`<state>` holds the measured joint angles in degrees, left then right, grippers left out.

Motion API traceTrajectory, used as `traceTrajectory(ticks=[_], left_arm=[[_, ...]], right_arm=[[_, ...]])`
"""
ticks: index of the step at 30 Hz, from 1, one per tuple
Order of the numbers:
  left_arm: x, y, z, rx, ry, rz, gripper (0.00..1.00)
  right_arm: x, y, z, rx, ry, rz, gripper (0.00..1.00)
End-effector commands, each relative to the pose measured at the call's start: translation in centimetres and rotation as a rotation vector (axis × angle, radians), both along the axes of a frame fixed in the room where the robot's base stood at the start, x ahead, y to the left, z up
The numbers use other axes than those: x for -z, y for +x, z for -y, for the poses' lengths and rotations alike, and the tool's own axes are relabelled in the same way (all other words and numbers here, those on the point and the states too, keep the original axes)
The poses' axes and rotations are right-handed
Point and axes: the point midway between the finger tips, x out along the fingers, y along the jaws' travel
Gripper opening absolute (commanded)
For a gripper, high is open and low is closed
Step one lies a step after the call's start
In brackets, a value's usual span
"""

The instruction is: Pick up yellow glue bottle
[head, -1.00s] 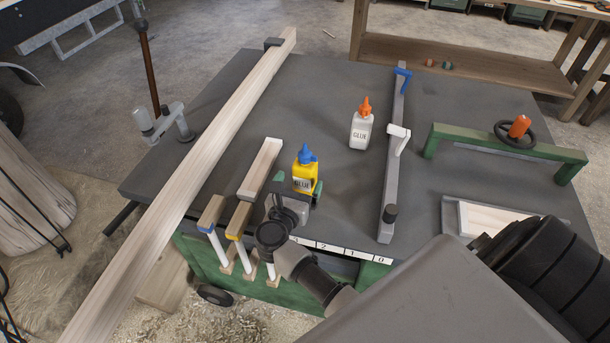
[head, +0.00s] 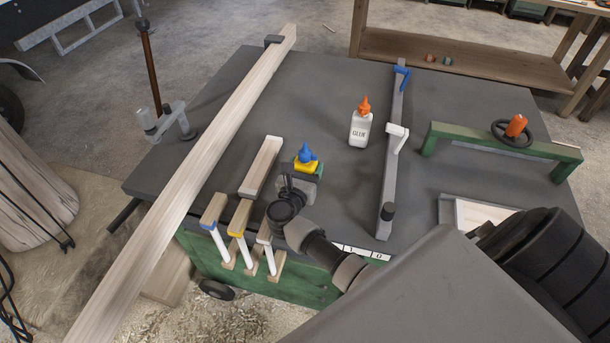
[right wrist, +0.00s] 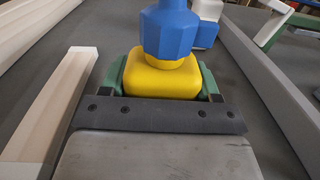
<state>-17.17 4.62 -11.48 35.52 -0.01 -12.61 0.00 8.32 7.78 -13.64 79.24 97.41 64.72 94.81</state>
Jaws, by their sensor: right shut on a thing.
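The yellow glue bottle (head: 307,166) with a blue cap stands upright near the front of the dark workbench (head: 330,100), its lower part hidden by my gripper in the head view. My right gripper (head: 308,172) is shut on it, with a green finger on each side. In the right wrist view the yellow bottle (right wrist: 162,77) and its blue cap fill the space between the green fingers (right wrist: 160,84). I cannot tell whether its base touches the bench. My left gripper is not in view.
A white glue bottle (head: 360,125) with an orange cap stands behind and to the right. A grey bar clamp (head: 393,165) lies further right. A wood block (head: 261,166) is close on the left, beside a long plank (head: 190,155). Wooden-headed tools (head: 239,216) hang at the front edge.

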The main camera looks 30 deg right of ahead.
Motion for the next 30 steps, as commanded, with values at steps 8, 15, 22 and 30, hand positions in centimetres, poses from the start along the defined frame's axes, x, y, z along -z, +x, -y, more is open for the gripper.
traceTrajectory(ticks=[8, 15, 22, 30], left_arm=[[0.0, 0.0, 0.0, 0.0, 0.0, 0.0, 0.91], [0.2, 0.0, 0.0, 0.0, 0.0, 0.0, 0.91], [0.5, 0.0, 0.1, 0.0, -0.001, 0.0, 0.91], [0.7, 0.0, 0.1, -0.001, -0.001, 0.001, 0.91]], right_arm=[[-0.1, 0.0, 0.0, 0.0, -0.001, 0.002, 0.27], [-1.1, 0.0, 0.0, 0.001, 0.002, 0.005, 0.27], [-4.7, -1.0, 0.8, 0.002, 0.001, 0.003, 0.27], [-8.6, -5.7, 4.8, 0.001, -0.001, 0.005, 0.27]])
